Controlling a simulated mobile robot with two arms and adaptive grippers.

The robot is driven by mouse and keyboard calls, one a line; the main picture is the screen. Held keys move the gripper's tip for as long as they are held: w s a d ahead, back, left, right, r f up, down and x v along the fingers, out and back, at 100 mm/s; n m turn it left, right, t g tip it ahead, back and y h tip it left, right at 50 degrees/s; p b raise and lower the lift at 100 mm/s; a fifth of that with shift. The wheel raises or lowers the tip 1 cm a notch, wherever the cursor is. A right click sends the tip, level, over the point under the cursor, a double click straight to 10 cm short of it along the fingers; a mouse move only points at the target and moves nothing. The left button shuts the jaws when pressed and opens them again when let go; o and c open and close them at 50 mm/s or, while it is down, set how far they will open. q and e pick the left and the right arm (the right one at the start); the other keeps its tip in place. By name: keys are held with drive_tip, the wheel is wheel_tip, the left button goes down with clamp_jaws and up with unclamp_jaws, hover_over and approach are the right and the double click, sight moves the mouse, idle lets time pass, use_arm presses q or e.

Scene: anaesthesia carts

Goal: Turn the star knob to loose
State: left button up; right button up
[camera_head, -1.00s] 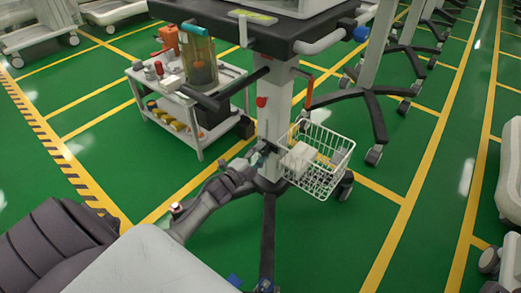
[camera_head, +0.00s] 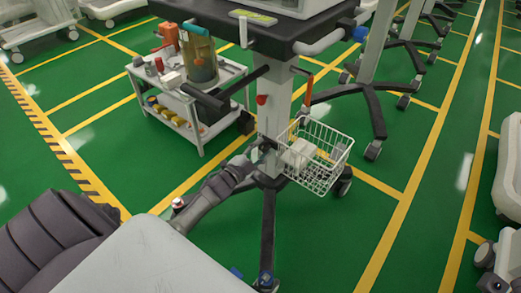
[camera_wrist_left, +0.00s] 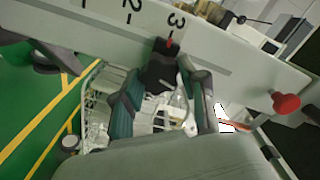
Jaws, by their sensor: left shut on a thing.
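The star knob (camera_wrist_left: 160,72) is a dark knob on the pale column (camera_wrist_left: 225,62) in the left wrist view. Beside it are a small red mark and the printed numbers 2 and 3. My left gripper (camera_wrist_left: 164,100) has one teal-and-grey finger on each side of the knob and is shut on it. In the head view my left gripper (camera_head: 259,155) is at the column's lower left side, above the wheeled base. The knob is too small and covered there to make out. My right gripper is not in view.
A white wire basket (camera_head: 322,178) with a pale box hangs right of the column, close to the gripper. A red knob (camera_wrist_left: 286,103) sits farther along the column. A white trolley (camera_head: 200,135) stands behind left.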

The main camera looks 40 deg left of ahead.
use_arm(q)
drive_tip(key=o, duration=0.9)
drive_tip(key=shift+c, duration=0.2)
drive_tip(key=s+a, duration=0.1)
drive_tip(key=s, duration=1.1)
